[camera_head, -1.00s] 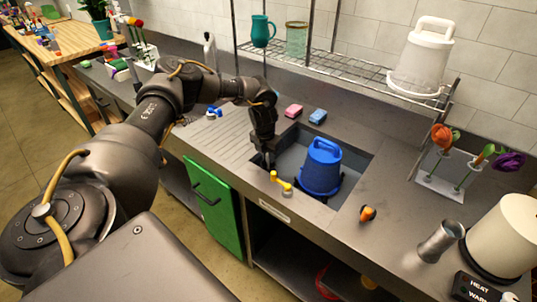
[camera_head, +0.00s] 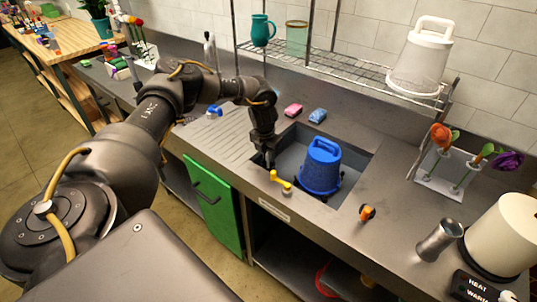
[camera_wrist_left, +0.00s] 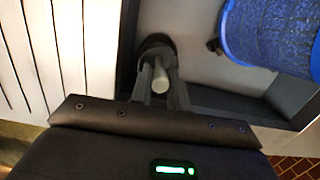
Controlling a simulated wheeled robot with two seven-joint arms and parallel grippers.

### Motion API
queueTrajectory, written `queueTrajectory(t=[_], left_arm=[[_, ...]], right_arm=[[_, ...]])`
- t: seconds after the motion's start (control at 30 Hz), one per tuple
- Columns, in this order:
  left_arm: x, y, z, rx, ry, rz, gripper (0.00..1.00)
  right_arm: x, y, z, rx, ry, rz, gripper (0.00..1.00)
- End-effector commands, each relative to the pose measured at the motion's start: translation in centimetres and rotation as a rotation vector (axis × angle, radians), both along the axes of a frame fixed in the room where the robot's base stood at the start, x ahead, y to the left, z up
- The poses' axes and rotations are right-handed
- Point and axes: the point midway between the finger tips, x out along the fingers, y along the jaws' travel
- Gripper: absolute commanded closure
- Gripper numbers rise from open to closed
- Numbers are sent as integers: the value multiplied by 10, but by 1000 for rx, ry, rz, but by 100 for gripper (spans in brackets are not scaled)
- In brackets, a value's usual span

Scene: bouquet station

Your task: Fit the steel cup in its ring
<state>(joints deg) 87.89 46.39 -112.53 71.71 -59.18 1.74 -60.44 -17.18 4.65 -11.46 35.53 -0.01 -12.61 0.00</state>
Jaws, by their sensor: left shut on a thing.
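The steel cup (camera_head: 440,240) is at the right of the counter in the head view, beside a cream round container. It leans to the right. I cannot make out a ring for it. My left gripper (camera_head: 268,164) points down at the left side of the sink, far from the cup. In the left wrist view the gripper (camera_wrist_left: 160,92) is shut on a pale peg (camera_wrist_left: 160,76) with a dark round part behind it. What the peg belongs to is unclear. My right gripper is not in view.
A blue lidded bucket (camera_head: 321,166) stands in the sink, close right of my left gripper. A yellow lever (camera_head: 280,181) is at the sink's front edge. An orange-and-black item (camera_head: 367,213) and a flower holder (camera_head: 440,186) are to the right. A wire shelf (camera_head: 340,68) hangs above.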

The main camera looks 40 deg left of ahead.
Motion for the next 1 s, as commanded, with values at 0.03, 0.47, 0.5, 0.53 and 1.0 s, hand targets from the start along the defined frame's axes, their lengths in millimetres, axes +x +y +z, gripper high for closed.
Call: queueTrajectory(t=[0.03, 0.47, 0.5, 0.53, 1.0], left_arm=[[0, 0, 0, 0, -1, 0, 100], [1, 0, -9, -1, -1, 0, 100], [1, 0, -10, -1, -1, 0, 100], [1, 0, -11, -1, -1, 0, 100], [1, 0, -14, -1, -1, 0, 100]], right_arm=[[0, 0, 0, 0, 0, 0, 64], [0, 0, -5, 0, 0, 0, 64], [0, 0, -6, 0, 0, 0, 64], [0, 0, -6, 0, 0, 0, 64], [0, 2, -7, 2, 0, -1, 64]])
